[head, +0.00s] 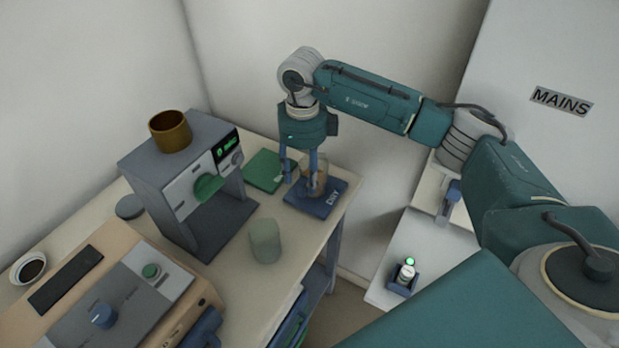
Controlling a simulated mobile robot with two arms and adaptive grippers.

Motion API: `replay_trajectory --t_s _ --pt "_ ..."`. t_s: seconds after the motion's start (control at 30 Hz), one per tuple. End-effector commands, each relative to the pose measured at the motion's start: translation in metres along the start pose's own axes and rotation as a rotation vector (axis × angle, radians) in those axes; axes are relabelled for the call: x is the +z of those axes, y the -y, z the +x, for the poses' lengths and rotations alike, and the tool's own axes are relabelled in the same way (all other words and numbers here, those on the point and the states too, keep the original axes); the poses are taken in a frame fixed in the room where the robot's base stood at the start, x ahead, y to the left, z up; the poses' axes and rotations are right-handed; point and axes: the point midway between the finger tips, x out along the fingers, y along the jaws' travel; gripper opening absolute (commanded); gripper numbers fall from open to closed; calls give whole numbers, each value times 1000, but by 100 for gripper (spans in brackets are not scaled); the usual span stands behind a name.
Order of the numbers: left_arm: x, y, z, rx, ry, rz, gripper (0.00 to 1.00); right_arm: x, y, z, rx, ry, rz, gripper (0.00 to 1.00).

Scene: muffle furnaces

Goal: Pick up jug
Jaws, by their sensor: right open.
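A clear, brownish-tinted vessel that looks like the jug (319,169) stands upright on a dark blue mat (326,198) with white lettering, near the right end of the bench. My right gripper (300,181) points down at it with its fingers spread. One finger is at the vessel's left side and the other overlaps the vessel in the picture. I cannot tell whether either finger touches it. The fingers partly hide the vessel. My left gripper is not in view.
A pale green translucent cup (265,241) stands nearer the bench's front edge. A green mat (266,171) lies behind. A grey machine (188,180) with a brown cup (170,131) on top stands to the left. A white wall (300,25) closes the back.

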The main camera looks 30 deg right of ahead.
Motion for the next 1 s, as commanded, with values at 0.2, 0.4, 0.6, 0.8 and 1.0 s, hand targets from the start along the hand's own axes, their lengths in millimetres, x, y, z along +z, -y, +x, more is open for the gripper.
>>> replay_trajectory --t_s 0.2,0.4,0.6,0.8,1.0 --pt "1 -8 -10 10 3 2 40 -1 -1 17 2 -2 -1 48" --pt "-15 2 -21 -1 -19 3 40 0 0 48 2 -1 -1 48" --pt "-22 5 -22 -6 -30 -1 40 0 1 58 0 2 -2 48" --pt "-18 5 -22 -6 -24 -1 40 0 1 58 0 2 -2 36" --pt "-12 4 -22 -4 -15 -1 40 0 1 58 0 2 -2 0"
